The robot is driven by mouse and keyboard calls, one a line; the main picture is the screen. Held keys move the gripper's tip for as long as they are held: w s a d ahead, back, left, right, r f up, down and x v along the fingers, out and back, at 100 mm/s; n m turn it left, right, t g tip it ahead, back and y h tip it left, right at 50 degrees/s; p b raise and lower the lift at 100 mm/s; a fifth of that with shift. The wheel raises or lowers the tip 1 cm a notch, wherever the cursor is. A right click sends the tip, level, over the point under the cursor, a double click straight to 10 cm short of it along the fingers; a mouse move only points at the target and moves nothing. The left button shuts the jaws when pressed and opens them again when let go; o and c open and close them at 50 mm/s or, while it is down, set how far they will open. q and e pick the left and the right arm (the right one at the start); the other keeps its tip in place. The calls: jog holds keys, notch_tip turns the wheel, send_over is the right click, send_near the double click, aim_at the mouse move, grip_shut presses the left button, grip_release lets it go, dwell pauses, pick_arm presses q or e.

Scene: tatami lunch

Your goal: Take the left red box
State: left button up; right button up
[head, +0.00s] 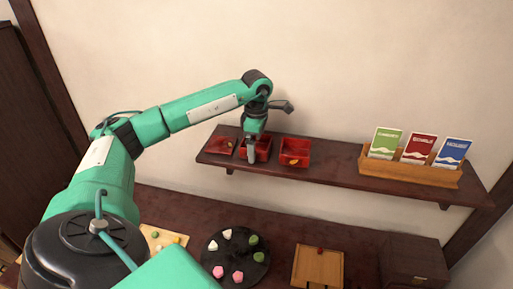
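Three red boxes stand side by side on the dark wall shelf. The left red box (219,145) looks open-topped, with something small and yellowish in it. The middle red box (264,149) is partly hidden behind my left gripper. My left gripper (252,153) points down at the middle box, just right of the left box. A grey finger shows in front of the middle box; I cannot tell its opening or whether it touches. My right gripper is not in view.
The shelf (340,172) also bears a wooden holder (408,172) with green, red and blue packets at the right. Below, a counter holds a round black plate (235,262) with white, green and pink pieces, and a wooden tray (318,268).

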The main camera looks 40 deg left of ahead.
pick_arm(q)
jog(key=c, duration=0.8)
jog(key=shift+c, duration=0.2)
